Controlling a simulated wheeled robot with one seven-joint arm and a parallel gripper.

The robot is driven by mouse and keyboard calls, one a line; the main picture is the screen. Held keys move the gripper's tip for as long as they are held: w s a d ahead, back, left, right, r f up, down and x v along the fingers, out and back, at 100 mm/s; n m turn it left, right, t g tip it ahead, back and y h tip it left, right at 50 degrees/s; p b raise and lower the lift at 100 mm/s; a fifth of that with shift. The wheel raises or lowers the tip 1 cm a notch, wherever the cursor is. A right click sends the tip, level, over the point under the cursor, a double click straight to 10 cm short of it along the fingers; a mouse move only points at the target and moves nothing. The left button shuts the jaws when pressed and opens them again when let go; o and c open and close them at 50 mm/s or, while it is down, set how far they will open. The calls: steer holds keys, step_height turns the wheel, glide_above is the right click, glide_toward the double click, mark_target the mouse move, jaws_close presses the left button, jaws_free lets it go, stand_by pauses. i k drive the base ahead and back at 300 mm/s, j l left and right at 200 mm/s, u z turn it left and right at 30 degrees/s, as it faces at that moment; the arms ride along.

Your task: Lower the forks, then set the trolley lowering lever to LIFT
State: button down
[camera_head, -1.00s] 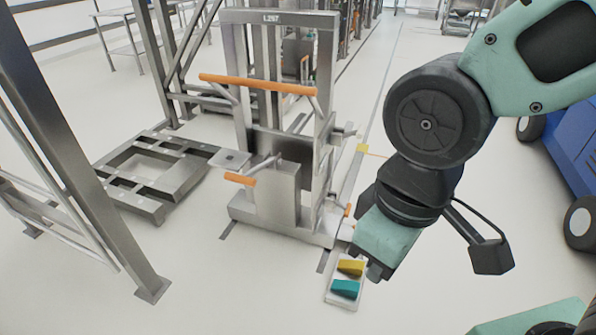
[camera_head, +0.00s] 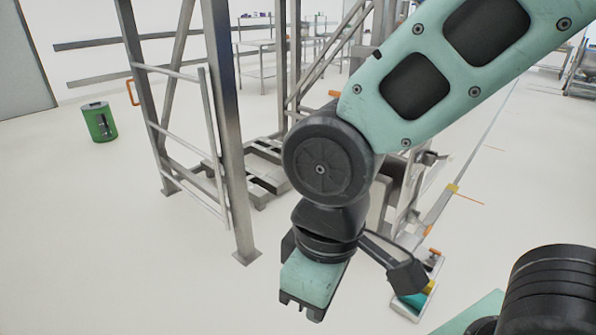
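The steel trolley (camera_head: 408,190) stands right of centre, mostly hidden behind my arm. One end of its orange handlebar (camera_head: 334,93) shows above my elbow joint. A low steel platform (camera_head: 262,170) lies near the floor behind the left frame; I cannot tell whether it is the forks. Small orange lever ends (camera_head: 433,252) show low on the trolley's right side; I cannot tell which is the lowering lever or its setting. A pale pedal base (camera_head: 408,308) with yellow and teal pedals is partly covered by my wrist. My gripper (camera_head: 302,306) points down over bare floor, apart from the trolley; its finger opening is unclear.
A tall steel frame (camera_head: 222,110) stands left of my gripper, its foot on the floor. A green bin (camera_head: 100,122) stands at far left. Tables (camera_head: 262,45) are at the back. The floor at front left is clear.

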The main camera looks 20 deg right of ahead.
mark_target(449, 158)
steer(key=l+u, duration=0.4)
steer(key=l, duration=0.45)
steer(key=l+u, duration=0.4)
steer(key=l, duration=0.5)
steer(key=k+l, duration=0.1)
steer(key=l, duration=0.9)
steer(key=k+l, duration=0.1)
steer(key=l, duration=0.9)
steer(key=k+l, duration=0.1)
steer(key=l, duration=2.4)
